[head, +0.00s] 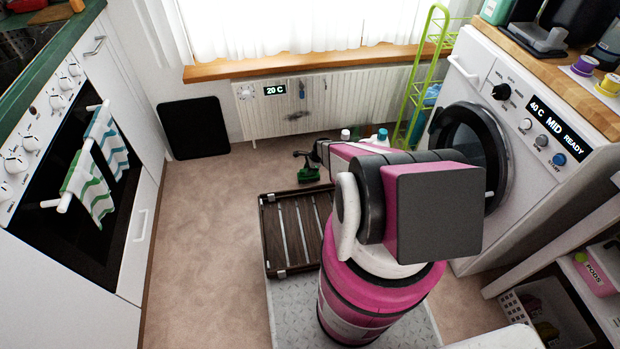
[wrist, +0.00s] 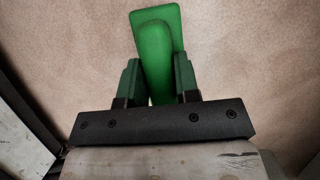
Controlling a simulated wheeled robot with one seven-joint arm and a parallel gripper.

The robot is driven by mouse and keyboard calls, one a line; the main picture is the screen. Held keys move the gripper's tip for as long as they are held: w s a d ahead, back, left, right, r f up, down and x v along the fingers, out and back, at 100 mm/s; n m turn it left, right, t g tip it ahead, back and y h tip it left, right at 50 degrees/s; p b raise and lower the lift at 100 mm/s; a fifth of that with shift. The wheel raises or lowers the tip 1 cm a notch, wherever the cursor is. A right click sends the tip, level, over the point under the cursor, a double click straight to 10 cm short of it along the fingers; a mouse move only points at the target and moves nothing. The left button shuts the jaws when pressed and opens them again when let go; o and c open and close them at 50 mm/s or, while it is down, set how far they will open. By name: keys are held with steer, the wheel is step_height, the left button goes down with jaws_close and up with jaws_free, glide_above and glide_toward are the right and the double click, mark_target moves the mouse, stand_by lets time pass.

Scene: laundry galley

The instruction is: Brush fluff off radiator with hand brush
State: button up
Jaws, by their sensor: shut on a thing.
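The white ribbed radiator (head: 350,100) stands under the window at the back in the head view. A few small dark grey tufts of fluff (head: 298,115) show on its front. The green hand brush (head: 309,174) is held low over the floor in front of the radiator, apart from it. In the wrist view the green brush (wrist: 157,45) sits between the fingers. My gripper (wrist: 156,80) is shut on it; the gripper also shows small in the head view (head: 303,156). The bristles cannot be made out.
Small bottles (head: 382,135) stand on the floor right of my gripper, near a lime-green rack (head: 427,75). A black panel (head: 194,128) leans at the back left. The washing machine (head: 530,120) is at right, the oven (head: 85,180) at left. The left floor is clear.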

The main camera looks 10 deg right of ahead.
steer(key=shift+r, duration=1.75)
